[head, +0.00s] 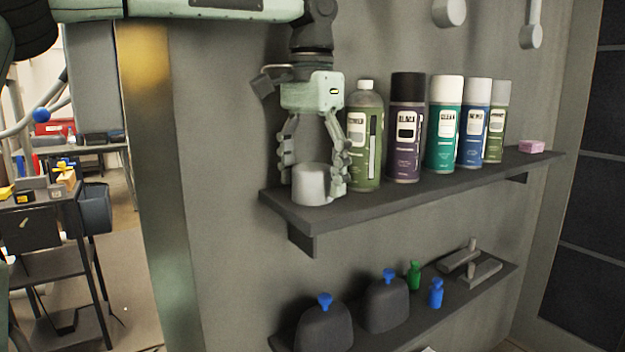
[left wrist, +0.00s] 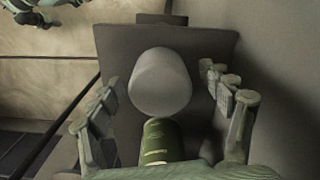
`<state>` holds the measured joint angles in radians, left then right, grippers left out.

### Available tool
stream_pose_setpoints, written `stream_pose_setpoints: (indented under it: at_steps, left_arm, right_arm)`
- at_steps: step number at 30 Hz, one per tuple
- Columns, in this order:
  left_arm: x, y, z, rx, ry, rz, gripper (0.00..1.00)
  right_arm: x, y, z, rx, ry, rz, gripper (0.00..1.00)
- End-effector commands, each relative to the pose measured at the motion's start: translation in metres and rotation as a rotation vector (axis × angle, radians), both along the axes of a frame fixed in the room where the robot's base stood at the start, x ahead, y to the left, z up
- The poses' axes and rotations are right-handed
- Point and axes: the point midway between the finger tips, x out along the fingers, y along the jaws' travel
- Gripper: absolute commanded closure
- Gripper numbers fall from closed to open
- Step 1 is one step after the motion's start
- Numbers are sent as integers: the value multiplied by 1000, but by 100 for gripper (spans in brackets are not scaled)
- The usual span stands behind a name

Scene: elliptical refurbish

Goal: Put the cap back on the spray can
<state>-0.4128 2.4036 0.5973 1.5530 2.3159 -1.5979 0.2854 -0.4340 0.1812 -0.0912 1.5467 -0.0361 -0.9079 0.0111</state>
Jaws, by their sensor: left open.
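The light grey cap (head: 311,186) stands on the left end of the upper shelf. My left gripper (head: 315,172) points down over it, open, with a finger on either side. In the left wrist view the cap (left wrist: 160,82) lies between the spread fingers (left wrist: 170,112), with gaps on both sides. The green spray can (head: 366,140) stands upright just right of the gripper, with a small white nozzle on its rounded top. A finger covers part of its left edge. A green part, apparently this can (left wrist: 161,141), shows below the cap in the left wrist view.
Capped cans stand in a row to the right: black-capped purple (head: 405,135), white-capped teal (head: 444,130), blue (head: 474,125) and grey-capped green (head: 498,122). A pink block (head: 532,146) lies at the shelf's right end. The lower shelf (head: 400,334) holds dark bottles and small items.

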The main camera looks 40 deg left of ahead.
Motion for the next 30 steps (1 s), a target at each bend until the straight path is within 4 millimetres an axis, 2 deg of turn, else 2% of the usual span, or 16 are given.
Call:
stream_pose_setpoints:
  at_steps: [11,20,30]
  left_arm:
    - [0,0,-3,0,-1,0,21]
    - [0,0,-3,1,0,0,57]
    - [0,0,-2,1,-1,0,57]
  right_arm:
    - [-2,3,-2,5,3,-2,100]
    - [-5,4,-3,7,7,-4,100]
    - [-6,3,-3,5,10,-2,100]
